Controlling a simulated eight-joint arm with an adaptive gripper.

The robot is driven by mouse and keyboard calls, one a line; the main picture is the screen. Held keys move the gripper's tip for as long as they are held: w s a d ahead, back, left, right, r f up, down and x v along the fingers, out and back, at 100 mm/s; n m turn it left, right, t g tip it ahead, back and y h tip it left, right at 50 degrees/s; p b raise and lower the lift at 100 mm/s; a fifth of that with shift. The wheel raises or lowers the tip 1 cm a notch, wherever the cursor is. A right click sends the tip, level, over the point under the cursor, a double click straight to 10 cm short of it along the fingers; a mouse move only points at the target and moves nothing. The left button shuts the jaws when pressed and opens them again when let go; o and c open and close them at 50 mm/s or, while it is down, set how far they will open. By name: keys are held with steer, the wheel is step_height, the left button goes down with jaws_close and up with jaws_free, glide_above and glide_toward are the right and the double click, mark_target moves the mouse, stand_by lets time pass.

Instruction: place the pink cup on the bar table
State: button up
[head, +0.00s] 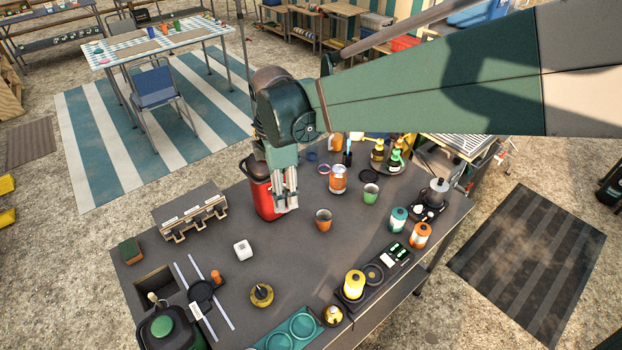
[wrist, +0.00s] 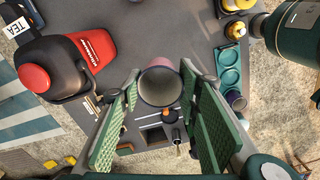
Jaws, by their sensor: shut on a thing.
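My gripper (head: 286,206) is over the dark worktop (head: 225,285), just right of a red canister with a dark top (head: 262,190). In the wrist view a round cup with a dark grey inside (wrist: 160,88) sits between the two green finger pads, with a pinkish edge behind it; I take it for the pink cup. My gripper is shut on it. A checked-cloth table (head: 126,47) with several small cups stands at the back left. I cannot tell which surface is the bar table.
An orange cup (head: 324,220), a green cup (head: 370,194) and an orange-labelled jar (head: 338,180) stand right of my gripper. A white cube (head: 243,250) and a rack (head: 190,218) stand to the left. A blue chair (head: 158,88) stands before the checked table.

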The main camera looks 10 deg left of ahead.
steer(key=s+d+f, duration=0.2)
steer(key=s+d, duration=0.2)
steer(key=d, duration=0.1)
step_height(320, 180, down, 12)
steer(key=shift+s+f+m+b, duration=0.15)
steer(key=shift+f+m+b, duration=0.15)
steer(key=shift+b, duration=0.15)
stand_by(0.4)
steer(key=shift+f+b, duration=0.4)
steer(key=shift+f, duration=2.45)
steer(key=shift+f+b, duration=0.35)
steer(key=shift+f, duration=1.75)
steer(key=shift+f, duration=0.2)
steer(key=o, duration=0.9)
